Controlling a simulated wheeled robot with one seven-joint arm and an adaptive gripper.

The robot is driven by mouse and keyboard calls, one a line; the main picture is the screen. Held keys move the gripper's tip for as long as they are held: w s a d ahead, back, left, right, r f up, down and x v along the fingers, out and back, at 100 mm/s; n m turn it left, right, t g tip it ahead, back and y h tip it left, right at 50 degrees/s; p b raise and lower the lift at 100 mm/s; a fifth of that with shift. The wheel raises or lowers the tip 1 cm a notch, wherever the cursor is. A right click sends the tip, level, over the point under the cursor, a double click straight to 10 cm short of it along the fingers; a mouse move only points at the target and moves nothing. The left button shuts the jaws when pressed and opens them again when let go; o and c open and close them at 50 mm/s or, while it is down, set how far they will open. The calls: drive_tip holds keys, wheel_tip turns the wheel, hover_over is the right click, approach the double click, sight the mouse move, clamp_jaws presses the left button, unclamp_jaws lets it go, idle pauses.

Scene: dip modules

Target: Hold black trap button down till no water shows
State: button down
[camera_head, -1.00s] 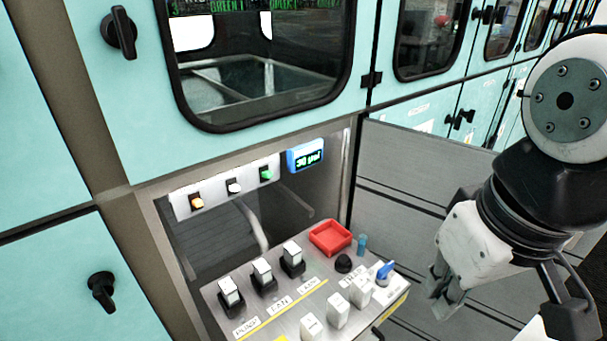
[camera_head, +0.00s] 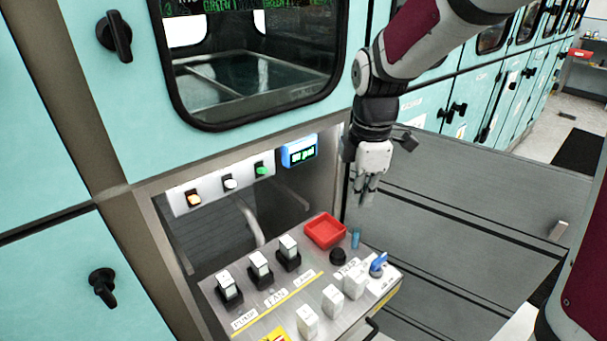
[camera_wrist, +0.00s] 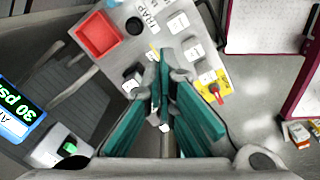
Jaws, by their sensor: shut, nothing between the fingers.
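The black trap button (camera_head: 338,256) is a round dark dome on the sloped metal panel (camera_head: 225,318), beside the printed label TRAP. It also shows in the wrist view (camera_wrist: 133,26). A small blue see-through cylinder (camera_head: 355,239) stands just behind the button, right of the red tray; blue colour still shows in it, but its level is too small to tell. My gripper (camera_head: 368,200) is shut and empty, fingers pointing down, above and behind the button and clear of it. In the wrist view its teal fingers (camera_wrist: 163,80) meet over the panel.
A red square tray (camera_head: 325,229) sits left of the button.

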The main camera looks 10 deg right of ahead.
sight(338, 253)
drive_tip(key=w+f+n, duration=0.6)
drive_tip(key=w+f, duration=0.1)
drive_tip(key=f, duration=0.2)
drive_tip(key=shift+w+a+f+n+g, duration=0.15)
drive_tip(key=shift+w+f+n+g, duration=0.05)
drive_tip(key=shift+w+n+g, duration=0.1)
drive_tip(key=shift+f, duration=0.1)
wheel_tip(338, 253, down, 14)
drive_tip(key=shift+r, duration=0.1)
idle(0.3)
